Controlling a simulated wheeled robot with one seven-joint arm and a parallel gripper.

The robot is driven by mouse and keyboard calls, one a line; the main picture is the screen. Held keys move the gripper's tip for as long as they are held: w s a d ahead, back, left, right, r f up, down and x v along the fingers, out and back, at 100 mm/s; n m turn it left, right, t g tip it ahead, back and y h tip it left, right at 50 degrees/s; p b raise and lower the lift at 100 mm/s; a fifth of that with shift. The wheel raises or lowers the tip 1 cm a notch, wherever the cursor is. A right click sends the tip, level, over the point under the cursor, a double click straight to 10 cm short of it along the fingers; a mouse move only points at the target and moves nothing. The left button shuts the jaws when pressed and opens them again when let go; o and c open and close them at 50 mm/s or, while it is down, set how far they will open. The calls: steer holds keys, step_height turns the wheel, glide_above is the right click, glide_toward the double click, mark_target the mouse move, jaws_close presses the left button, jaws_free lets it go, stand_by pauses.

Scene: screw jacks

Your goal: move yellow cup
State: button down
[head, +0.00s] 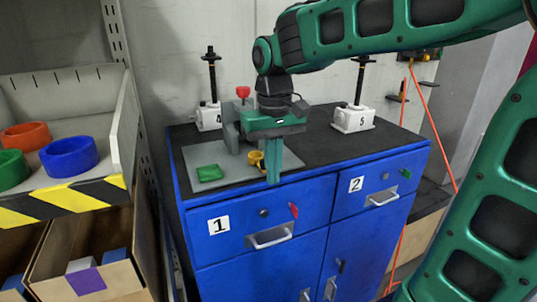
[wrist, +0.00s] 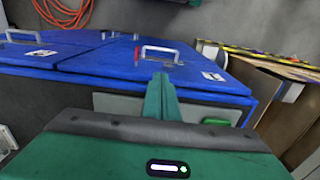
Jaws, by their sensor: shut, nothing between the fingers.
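The small yellow cup (head: 255,157) stands on the grey board on top of the blue cabinet, just left of my gripper's fingers in the head view. My gripper (head: 273,174) points down near the cabinet's front edge, shut and empty. Its closed fingers (wrist: 161,90) also show in the wrist view. I cannot tell whether they touch the cup. The cup cannot be made out in the wrist view.
The grey board (head: 200,155) carries a green block (head: 209,173); a red piece (head: 243,91) shows behind. White screw jacks 4 (head: 209,116) and 5 (head: 353,119) stand behind. Drawers have handles (head: 270,238) jutting out. A shelf bin (head: 105,165) holds coloured rings at left.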

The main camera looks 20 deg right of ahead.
mark_target(258, 160)
steer(key=shift+w+r, duration=0.1)
steer(key=shift+w, duration=1.9)
steer(key=shift+w, duration=0.1)
